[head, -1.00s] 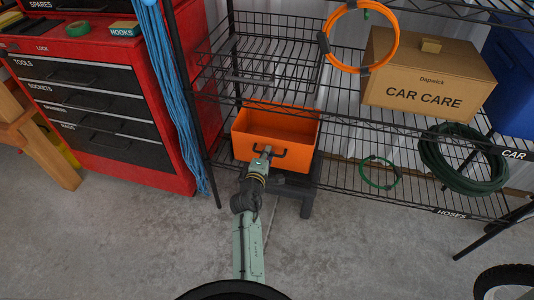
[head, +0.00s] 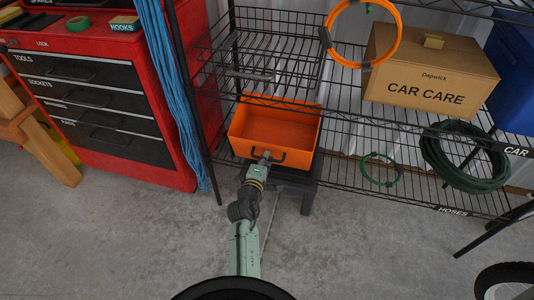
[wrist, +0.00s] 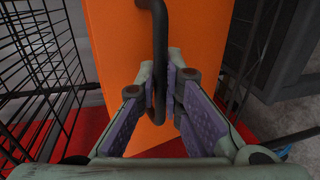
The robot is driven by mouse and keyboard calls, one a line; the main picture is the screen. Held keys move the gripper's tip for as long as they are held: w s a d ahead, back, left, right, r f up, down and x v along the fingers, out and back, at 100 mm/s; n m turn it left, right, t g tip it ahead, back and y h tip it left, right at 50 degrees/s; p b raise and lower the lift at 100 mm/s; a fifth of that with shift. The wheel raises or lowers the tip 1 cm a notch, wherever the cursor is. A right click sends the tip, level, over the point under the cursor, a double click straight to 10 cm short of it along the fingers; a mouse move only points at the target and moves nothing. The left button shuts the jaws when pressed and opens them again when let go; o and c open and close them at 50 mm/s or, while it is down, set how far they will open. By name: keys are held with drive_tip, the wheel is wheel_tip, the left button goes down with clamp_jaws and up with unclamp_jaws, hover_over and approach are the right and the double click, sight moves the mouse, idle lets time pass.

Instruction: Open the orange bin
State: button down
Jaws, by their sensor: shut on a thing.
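The orange bin (head: 248,149) sits low in the wire rack, with its inside showing empty from above. A dark bar handle (head: 283,158) is on its front; in the wrist view the handle (wrist: 159,25) runs up and down across the orange front (wrist: 115,45). My gripper (head: 265,158) is at the bin's front. In the wrist view my gripper (wrist: 173,75) is shut on the handle, its purple-padded fingers on either side of the bar. The fingers hide part of the handle.
A red tool chest (head: 178,178) stands left of the rack, with blue cords (head: 168,80) hanging between them. A CAR CARE box (head: 425,80), an orange hose (head: 395,40) and green hoses (head: 440,175) are to the right.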

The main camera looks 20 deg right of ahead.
drive_tip(key=shift+s+a+f+b, duration=0.3)
drive_tip(key=shift+s+f+b, duration=0.15)
drive_tip(key=shift+f, duration=0.2)
drive_tip(key=shift+s+a+f+b, duration=0.4)
drive_tip(key=shift+s+f, duration=0.1)
drive_tip(key=shift+f, duration=0.1)
drive_tip(key=shift+s+a+f+b, duration=0.25)
drive_tip(key=shift+s+f+b, duration=0.2)
drive_tip(key=shift+f, duration=0.2)
drive_tip(key=c, duration=2)
unclamp_jaws()
wheel_tip(320, 180, up, 10)
